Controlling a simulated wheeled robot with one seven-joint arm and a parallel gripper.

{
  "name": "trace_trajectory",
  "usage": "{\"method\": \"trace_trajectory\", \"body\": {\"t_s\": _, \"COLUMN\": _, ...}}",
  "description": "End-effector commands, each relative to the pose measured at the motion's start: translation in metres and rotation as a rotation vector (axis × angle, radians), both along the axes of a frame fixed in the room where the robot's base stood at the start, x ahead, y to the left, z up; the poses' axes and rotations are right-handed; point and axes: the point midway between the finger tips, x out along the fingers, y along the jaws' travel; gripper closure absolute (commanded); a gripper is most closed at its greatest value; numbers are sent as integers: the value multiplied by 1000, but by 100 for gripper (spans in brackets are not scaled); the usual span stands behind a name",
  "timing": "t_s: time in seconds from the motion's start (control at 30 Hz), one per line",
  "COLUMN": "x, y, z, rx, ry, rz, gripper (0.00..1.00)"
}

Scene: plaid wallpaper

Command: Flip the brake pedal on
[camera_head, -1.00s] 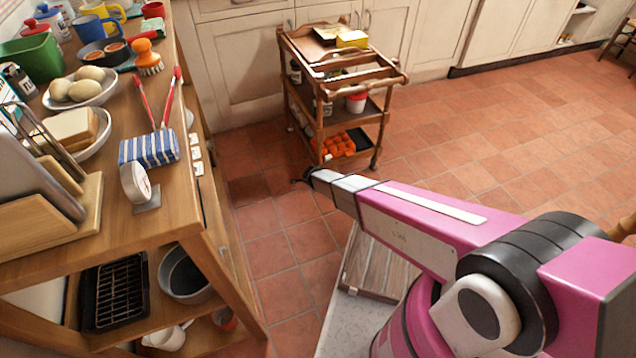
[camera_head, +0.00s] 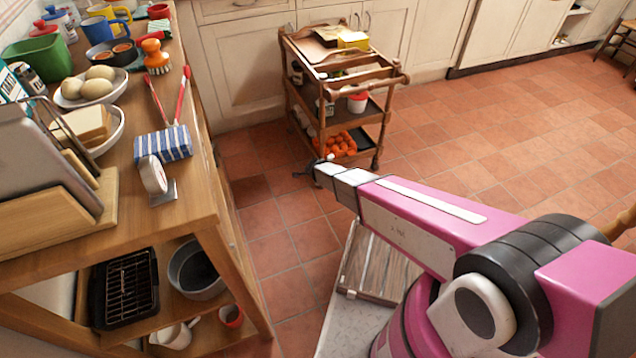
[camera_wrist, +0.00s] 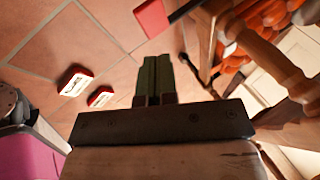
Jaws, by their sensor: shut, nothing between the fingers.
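My gripper (camera_head: 308,172) is in front of the lower part of a wooden trolley (camera_head: 292,110) in the head view, at the end of my outstretched arm. In the wrist view, its two dark green fingers (camera_wrist: 156,62) are together and empty. Two small red-and-white pieces, one left (camera_wrist: 75,82) and one right (camera_wrist: 100,97), show against the floor tiles to the left of the fingers. A plain red piece (camera_wrist: 152,18) shows at the top. I cannot tell whether any of these is the brake pedal. No pedal is clear in the head view.
Trolley wood and orange items (camera_wrist: 262,12) are close on the right of the wrist view. A loaded wooden table (camera_head: 185,212) stands on the left of the head view. Open tiled floor (camera_head: 500,130) lies to the right.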

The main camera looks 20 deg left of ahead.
Motion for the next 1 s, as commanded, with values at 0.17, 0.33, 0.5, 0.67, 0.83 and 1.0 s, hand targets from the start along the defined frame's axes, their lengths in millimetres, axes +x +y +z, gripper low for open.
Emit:
{"method": "trace_trajectory", "body": {"t_s": 0.17, "x": -25, "y": -7, "z": 27, "rx": 1, "ry": 0, "rz": 1, "gripper": 100}}
{"method": "trace_trajectory", "body": {"t_s": 0.33, "x": -46, "y": -11, "z": 50, "rx": 0, "ry": -1, "rz": 1, "gripper": 100}}
{"method": "trace_trajectory", "body": {"t_s": 0.5, "x": -56, "y": -13, "z": 62, "rx": 0, "ry": -1, "rz": 0, "gripper": 100}}
{"method": "trace_trajectory", "body": {"t_s": 0.67, "x": -57, "y": -12, "z": 64, "rx": 0, "ry": -1, "rz": 0, "gripper": 100}}
{"method": "trace_trajectory", "body": {"t_s": 0.83, "x": -57, "y": -12, "z": 63, "rx": 0, "ry": -1, "rz": 0, "gripper": 100}}
{"method": "trace_trajectory", "body": {"t_s": 1.0, "x": -57, "y": -12, "z": 63, "rx": 0, "ry": -1, "rz": 0, "gripper": 100}}
